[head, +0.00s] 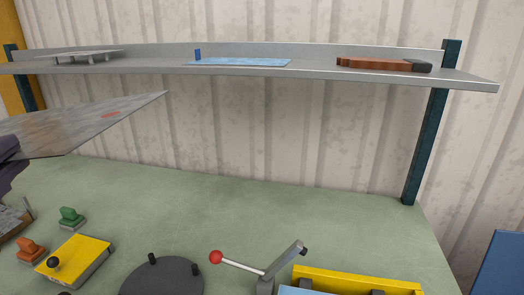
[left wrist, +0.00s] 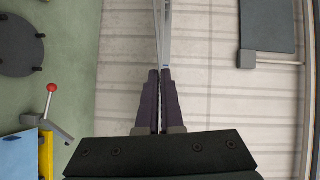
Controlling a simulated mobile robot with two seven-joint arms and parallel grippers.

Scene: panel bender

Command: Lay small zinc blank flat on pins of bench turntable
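A grey, mottled zinc blank (head: 85,125) with a red mark is raised above the bench at the left of the head view, tilted. My left gripper (head: 8,148), with purple fingers, is at its left edge. In the left wrist view the fingers (left wrist: 160,75) are closed on the blank (left wrist: 162,35), which shows nearly edge-on. The bench turntable, a dark round disc (head: 162,282) with short upright pins, is at the bottom of the head view, cut off. It also shows at the left of the left wrist view (left wrist: 18,55). My right gripper is not seen.
A grey shelf (head: 390,74) spans above the bench, carrying a blue plate (head: 240,62) and a brown tool (head: 375,64). A red-knobbed lever (head: 240,266) stands right of the turntable. A yellow box (head: 75,258) lies left. The green bench (head: 290,205) is clear behind.

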